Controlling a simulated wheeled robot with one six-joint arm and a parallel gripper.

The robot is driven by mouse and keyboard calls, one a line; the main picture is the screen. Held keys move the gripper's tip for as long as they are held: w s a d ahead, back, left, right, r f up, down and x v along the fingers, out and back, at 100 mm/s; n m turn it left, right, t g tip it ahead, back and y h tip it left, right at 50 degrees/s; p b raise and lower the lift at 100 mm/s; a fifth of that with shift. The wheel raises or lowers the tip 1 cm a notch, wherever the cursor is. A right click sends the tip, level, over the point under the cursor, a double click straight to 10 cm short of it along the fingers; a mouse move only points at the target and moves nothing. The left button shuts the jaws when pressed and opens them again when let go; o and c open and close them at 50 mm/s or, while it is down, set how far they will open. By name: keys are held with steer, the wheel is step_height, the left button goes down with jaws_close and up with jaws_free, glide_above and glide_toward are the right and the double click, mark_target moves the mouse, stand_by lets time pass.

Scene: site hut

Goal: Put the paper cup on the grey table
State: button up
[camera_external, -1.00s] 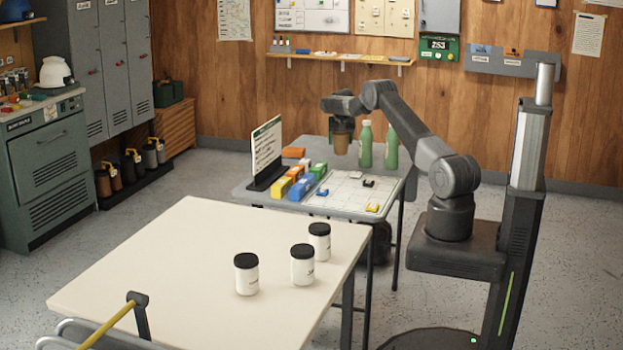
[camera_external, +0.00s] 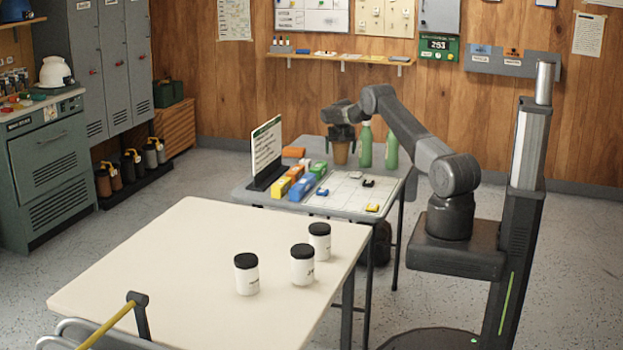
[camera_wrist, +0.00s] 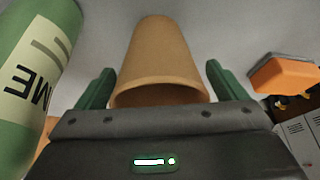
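The brown paper cup (camera_external: 341,152) stands upright on the grey table (camera_external: 318,151), near its back, left of two green bottles. In the wrist view the cup (camera_wrist: 160,60) has its wide rim close to my palm. My gripper (camera_external: 342,136) is above and around the cup. Its two green fingers (camera_wrist: 163,88) are spread on either side of the cup, with small gaps showing. The cup's base is partly hard to see at this size.
Green bottles (camera_external: 365,146) (camera_external: 391,149) stand close on the cup's right; one looms in the wrist view (camera_wrist: 35,70). A cream table (camera_external: 180,260) holds three black-lidded jars.

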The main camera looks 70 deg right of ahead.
steer(key=shift+r, duration=0.1)
steer(key=shift+r, duration=0.25)
steer(key=b+v, duration=0.1)
steer(key=v, duration=1)
steer(key=shift+r, duration=0.35)
